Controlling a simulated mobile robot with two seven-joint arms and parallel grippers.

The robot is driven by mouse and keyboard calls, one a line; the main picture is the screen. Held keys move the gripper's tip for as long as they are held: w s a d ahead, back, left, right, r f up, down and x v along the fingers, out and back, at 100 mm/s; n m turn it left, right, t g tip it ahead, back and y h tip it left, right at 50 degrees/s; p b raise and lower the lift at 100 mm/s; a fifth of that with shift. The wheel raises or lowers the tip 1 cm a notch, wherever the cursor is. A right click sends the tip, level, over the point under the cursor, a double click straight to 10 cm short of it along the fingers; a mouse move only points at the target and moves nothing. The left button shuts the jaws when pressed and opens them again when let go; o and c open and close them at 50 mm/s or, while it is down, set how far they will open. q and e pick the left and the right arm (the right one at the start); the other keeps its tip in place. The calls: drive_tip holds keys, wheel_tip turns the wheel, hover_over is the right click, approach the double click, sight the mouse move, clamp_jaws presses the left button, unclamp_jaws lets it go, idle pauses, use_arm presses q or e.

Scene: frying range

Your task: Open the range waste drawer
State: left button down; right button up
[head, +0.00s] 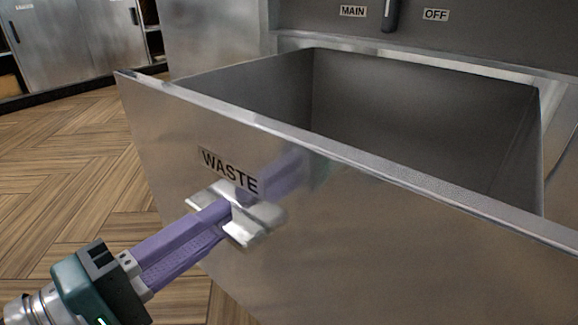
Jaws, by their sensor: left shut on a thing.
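The waste drawer (390,220) is a deep steel bin with a "WASTE" label (229,169) on its front. It is pulled out of the range, and its grey inside (420,115) shows and looks empty. My left gripper (232,212) comes in from the lower left and is shut on the metal handle (262,218) below the label. The fingers cover the middle of the handle. My right gripper is not in view.
The range front (480,30) behind the drawer carries "MAIN" and "OFF" labels and a dark lever (391,14). Steel cabinets (75,40) stand at the back left. The wooden floor (75,170) left of the drawer is clear.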

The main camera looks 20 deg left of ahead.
use_arm(q)
drive_tip(key=c, duration=0.8)
unclamp_jaws()
drive_tip(key=p+v, duration=0.3)
drive_tip(key=v, duration=0.7)
